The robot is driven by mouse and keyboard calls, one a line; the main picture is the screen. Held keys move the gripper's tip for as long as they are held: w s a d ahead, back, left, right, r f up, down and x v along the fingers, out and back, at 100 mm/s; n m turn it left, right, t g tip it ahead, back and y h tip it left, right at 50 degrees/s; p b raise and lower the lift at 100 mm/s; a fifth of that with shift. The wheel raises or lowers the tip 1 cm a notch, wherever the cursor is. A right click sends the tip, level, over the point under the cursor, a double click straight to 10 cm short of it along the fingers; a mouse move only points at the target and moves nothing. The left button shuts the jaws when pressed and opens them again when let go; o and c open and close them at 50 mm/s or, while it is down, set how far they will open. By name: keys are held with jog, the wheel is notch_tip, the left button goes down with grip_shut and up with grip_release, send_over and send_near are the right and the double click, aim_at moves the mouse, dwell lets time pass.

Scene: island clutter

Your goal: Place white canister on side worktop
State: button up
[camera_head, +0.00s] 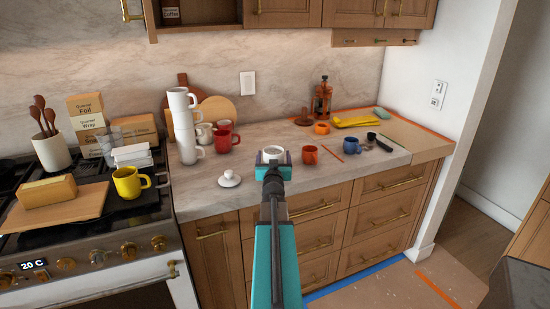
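A white round open-topped vessel, which looks like the white canister (273,150), shows at the end of my arm over the middle of the worktop. My gripper (273,158) has one finger on each side of it, and the vessel nearly fills the gap. I cannot tell whether the fingers press on it or whether it stands on the stone or is raised. The arm hides its lower part. The grey stone worktop (205,200) runs right from the stove. A small white knobbed lid (230,178) lies on it, left of the gripper.
White stacked cups (183,125) and a red mug (227,138) stand left. An orange-red mug (310,154) and blue mug (352,145) stand right. A French press (323,98) and yellow tray (358,121) are behind. The stove (90,255) holds a yellow mug (129,182).

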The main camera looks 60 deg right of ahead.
jog(key=shift+r, duration=0.15)
jog(key=shift+v, duration=2.95)
jog(key=shift+s+a+r, duration=0.1)
jog(key=shift+s+r, duration=0.05)
jog(key=shift+s+a+p, duration=0.1)
jog(key=shift+a+p, duration=0.05)
jog(key=shift+p, duration=0.65)
jog(key=shift+s+a+p, duration=0.1)
jog(key=shift+p, duration=0.2)
jog(key=p+v, duration=0.2)
jog(key=p, duration=0.2)
jog(key=shift+p, duration=0.75)
jog(key=p, duration=0.3)
jog(key=a+p, duration=0.1)
jog(key=p, duration=0.2)
jog(key=shift+s+a, duration=0.1)
jog(key=shift+s, duration=0.2)
jog(key=p+v, duration=0.1)
jog(key=p, duration=0.3)
jog(key=shift+s+a+p, duration=0.1)
jog(key=shift+a+p, duration=0.15)
jog(key=shift+p, duration=0.05)
